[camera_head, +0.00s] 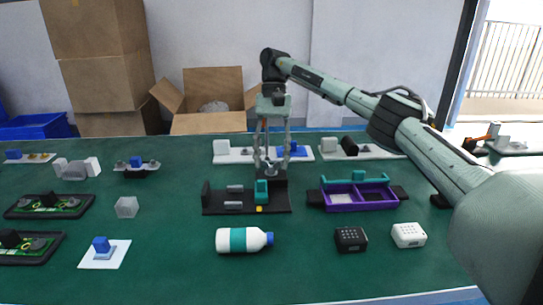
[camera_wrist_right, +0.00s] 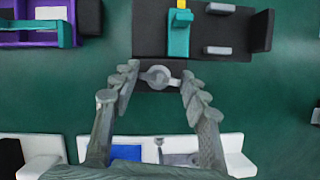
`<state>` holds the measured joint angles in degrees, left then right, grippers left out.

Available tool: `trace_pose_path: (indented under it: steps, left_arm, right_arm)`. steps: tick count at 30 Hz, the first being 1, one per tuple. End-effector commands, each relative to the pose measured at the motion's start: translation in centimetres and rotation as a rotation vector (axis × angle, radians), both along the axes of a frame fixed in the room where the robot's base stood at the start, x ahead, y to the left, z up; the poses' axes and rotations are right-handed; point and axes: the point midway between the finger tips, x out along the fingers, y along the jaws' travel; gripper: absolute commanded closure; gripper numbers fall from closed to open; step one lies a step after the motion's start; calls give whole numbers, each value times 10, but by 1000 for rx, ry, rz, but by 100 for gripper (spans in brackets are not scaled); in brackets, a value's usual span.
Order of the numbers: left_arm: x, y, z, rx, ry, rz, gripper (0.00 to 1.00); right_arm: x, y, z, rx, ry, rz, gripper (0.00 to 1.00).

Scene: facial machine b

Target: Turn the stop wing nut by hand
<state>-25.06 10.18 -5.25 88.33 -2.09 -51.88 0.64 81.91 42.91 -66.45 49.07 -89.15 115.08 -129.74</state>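The black machine (camera_head: 222,199) stands in the middle of the green table, with a teal block (camera_head: 261,190) and grey bars on it. The stop wing nut (camera_wrist_right: 157,77) is a grey round-centred piece with small wings at the edge of this machine. My right gripper (camera_head: 270,167) points straight down over the machine's far end. In the right wrist view my right gripper (camera_wrist_right: 158,75) is open, one finger on each side of the wing nut, with a visible gap on both sides. The height of the fingertips against the nut is hard to tell. My left gripper is not in view.
A white fixture (camera_head: 233,151) with a blue block lies just behind the fingers. A purple tray (camera_head: 342,197) stands to the right. A white and teal bottle (camera_head: 244,240) lies in front. Cardboard boxes (camera_head: 205,122) stand behind the table. Bare green table surrounds the machine's front.

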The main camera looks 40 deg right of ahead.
Motion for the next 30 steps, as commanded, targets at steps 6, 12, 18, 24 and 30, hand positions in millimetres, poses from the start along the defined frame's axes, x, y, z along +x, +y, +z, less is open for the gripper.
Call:
trace_pose_path:
  steps: [6,12,18,24,30]
  left_arm:
    - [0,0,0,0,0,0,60]
    - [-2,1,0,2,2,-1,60]
    - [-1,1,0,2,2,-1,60]
    - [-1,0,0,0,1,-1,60]
    - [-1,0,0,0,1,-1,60]
  right_arm:
    - [0,0,0,0,-1,-1,36]
    - [1,0,2,0,-3,-2,36]
    - [6,-3,17,0,-5,-2,36]
    - [14,-11,45,-2,-5,-3,36]
    - [19,-16,61,-1,1,-1,36]
